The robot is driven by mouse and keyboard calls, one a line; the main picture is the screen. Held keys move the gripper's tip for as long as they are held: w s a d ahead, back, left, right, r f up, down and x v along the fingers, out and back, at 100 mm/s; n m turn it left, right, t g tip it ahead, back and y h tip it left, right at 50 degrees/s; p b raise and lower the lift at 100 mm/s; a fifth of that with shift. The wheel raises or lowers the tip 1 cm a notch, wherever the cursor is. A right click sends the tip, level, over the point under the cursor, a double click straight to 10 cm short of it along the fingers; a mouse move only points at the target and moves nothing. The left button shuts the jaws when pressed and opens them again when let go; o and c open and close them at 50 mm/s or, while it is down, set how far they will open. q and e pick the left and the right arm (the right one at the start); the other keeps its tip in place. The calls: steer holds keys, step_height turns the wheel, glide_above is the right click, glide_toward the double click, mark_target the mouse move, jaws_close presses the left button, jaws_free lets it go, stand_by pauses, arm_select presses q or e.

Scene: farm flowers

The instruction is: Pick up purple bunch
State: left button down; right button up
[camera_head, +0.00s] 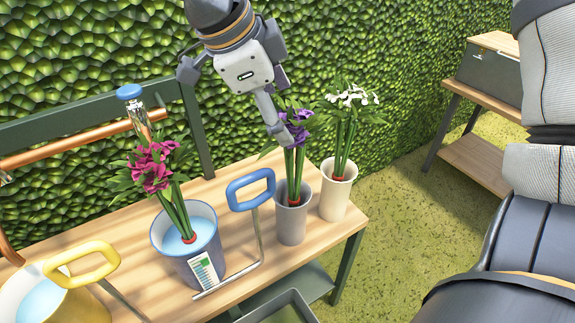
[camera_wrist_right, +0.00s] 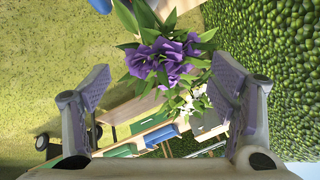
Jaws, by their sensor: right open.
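The purple bunch (camera_head: 296,130) has purple flowers, green leaves and stems with a red band. It stands upright in a grey vase (camera_head: 292,222) on the wooden table. My right gripper (camera_head: 268,118) is open, just left of and above the purple flowers, with one finger overlapping their edge in the head view. In the right wrist view, the purple flowers (camera_wrist_right: 165,60) show between and beyond the spread fingers of the gripper (camera_wrist_right: 162,90). I cannot tell whether a finger touches them. My left gripper is not in view.
A white bunch (camera_head: 350,97) in a cream vase (camera_head: 338,192) stands close on the right. A magenta bunch (camera_head: 158,165) stands in a blue bucket (camera_head: 187,250) on the left. A yellow watering can (camera_head: 75,285) is front left. A hedge (camera_head: 370,40) rises behind.

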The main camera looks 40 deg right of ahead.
steer(key=x, duration=0.8)
steer(key=shift+w+a, duration=0.2)
steer(key=shift+w, duration=0.1)
jaws_close()
step_height(320, 180, up, 18)
step_height(320, 180, up, 3)
steer(key=shift+f, duration=0.2)
stand_by(0.4)
